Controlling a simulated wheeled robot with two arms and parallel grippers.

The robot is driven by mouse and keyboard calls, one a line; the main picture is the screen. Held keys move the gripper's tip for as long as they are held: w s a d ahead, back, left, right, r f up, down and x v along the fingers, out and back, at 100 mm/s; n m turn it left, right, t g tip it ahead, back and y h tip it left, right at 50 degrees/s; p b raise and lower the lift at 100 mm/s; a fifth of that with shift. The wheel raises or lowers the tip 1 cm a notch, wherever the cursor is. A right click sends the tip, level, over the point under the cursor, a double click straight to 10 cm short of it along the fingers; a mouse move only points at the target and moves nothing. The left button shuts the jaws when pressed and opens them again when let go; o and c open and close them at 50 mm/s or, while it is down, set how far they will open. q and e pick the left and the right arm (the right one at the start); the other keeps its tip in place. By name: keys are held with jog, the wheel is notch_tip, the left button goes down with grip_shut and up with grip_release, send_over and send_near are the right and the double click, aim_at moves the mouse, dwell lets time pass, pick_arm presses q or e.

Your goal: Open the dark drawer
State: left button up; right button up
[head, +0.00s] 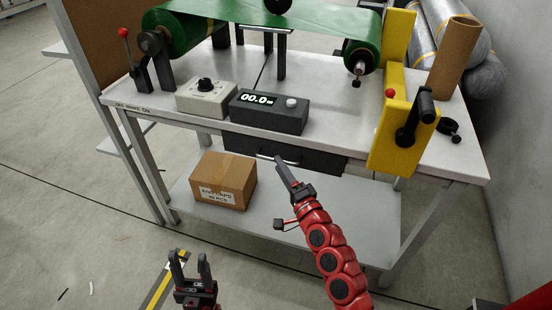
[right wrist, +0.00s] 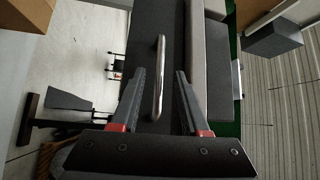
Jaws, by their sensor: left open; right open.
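The dark drawer (head: 322,160) hangs under the front edge of the white tabletop and looks closed. Its silver bar handle (head: 287,160) is partly hidden behind my right gripper (head: 282,172). In the right wrist view the handle (right wrist: 158,75) stands between the two open fingers, with a gap on each side, in front of the dark drawer face (right wrist: 171,30). I cannot tell how deep the fingers reach around it. My left gripper (head: 189,262) is open and empty, low in front of the bench at the bottom of the head view.
A cardboard box (head: 222,180) stands on the lower shelf (head: 330,222). Above the drawer, a digital display box (head: 268,111) and a grey knob box (head: 206,98) sit on the tabletop (head: 170,112).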

jog(key=shift+x, duration=1.75)
grip_shut()
